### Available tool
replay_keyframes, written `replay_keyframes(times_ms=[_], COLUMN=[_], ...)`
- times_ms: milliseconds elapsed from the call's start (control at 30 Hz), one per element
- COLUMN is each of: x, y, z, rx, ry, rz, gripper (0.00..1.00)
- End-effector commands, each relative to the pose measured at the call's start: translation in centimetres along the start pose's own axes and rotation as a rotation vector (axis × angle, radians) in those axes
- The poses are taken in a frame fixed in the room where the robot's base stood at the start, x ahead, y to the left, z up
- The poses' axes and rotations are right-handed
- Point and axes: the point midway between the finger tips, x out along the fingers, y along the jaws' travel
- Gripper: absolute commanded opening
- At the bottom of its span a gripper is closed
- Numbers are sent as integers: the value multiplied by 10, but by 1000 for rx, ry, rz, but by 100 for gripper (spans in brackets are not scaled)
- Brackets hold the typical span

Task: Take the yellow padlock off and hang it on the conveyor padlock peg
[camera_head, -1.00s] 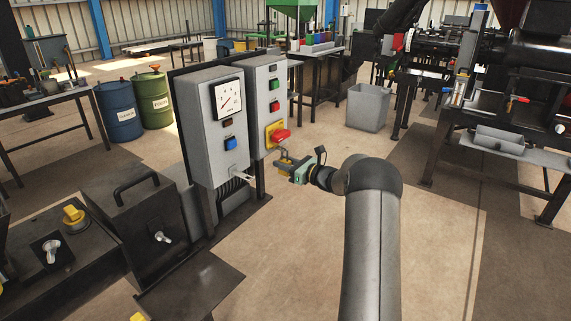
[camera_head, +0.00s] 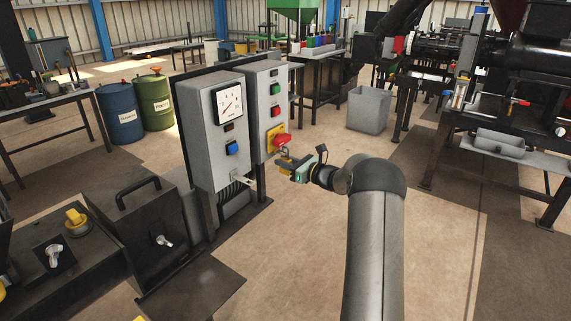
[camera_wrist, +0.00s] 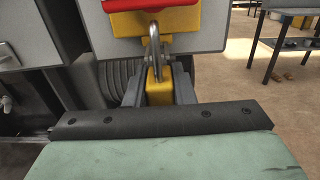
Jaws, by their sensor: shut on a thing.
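The yellow padlock (camera_wrist: 159,90) is between the two fingers of my gripper (camera_wrist: 158,97) in the wrist view, which are shut on its body. Its metal shackle (camera_wrist: 154,48) stands upright above the body and reaches the yellow plate (camera_wrist: 172,46) under the red switch handle (camera_wrist: 150,4). I cannot tell whether the shackle is still locked through it. In the head view, my gripper (camera_head: 287,164) is just below and beside the red handle (camera_head: 281,141) on the grey control box (camera_head: 264,92). The conveyor padlock peg cannot be made out.
A gauge box (camera_head: 216,155) stands left of the control box. A dark machine with a black handle (camera_head: 138,188) is at the front left. A grey bin (camera_head: 369,108) and machinery (camera_head: 497,141) stand at the right. Open floor (camera_head: 440,230) lies between.

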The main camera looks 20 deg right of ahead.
Motion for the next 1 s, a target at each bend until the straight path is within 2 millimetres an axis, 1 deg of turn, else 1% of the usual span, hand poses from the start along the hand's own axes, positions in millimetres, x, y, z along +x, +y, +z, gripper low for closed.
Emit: replay_keyframes(times_ms=[233,1000], x=[-4,-27], y=[0,0], z=[0,0], rx=[-1,0], ry=[0,0], rz=[0,0], gripper=[0,0])
